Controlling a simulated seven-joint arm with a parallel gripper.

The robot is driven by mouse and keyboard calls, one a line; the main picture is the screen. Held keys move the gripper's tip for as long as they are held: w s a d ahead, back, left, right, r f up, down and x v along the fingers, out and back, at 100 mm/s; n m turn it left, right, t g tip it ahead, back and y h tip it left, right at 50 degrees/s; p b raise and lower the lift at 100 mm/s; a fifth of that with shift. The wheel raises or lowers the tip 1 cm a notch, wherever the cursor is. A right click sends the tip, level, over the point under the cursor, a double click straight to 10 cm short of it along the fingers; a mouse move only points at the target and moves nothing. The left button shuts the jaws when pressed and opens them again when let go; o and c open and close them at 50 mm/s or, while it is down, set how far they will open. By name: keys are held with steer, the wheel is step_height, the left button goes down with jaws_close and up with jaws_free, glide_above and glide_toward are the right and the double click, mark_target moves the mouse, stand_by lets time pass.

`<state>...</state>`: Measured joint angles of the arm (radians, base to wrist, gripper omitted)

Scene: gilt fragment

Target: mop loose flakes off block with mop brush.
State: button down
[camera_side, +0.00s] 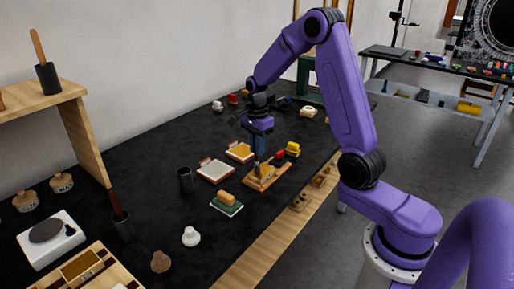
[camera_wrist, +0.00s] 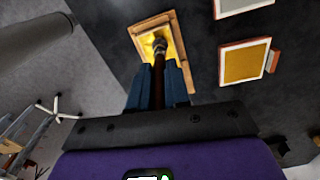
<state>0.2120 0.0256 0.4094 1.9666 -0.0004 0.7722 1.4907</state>
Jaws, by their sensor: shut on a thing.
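My gripper (camera_wrist: 158,84) is shut on the handle of the mop brush (camera_wrist: 158,68), which points away from the wrist between the blue fingers. The brush's dark head lies over the yellow face of the block (camera_wrist: 151,30), which sits in a wooden frame (camera_wrist: 137,33). I cannot tell if the bristles touch the face. In the side view, my gripper (camera_side: 258,147) is above the wooden frame (camera_side: 283,169), with the brush pointing down at the block. The brush partly hides the block, and loose flakes are too small to make out.
A green pad (camera_side: 218,208) with an orange piece is nearer the front. Yellow (camera_side: 293,149) and red (camera_side: 279,156) items stand close at the right.

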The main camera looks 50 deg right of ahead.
steer(key=shift+d, duration=2.8)
steer(key=shift+a, duration=3.55)
step_height(320, 180, up, 8)
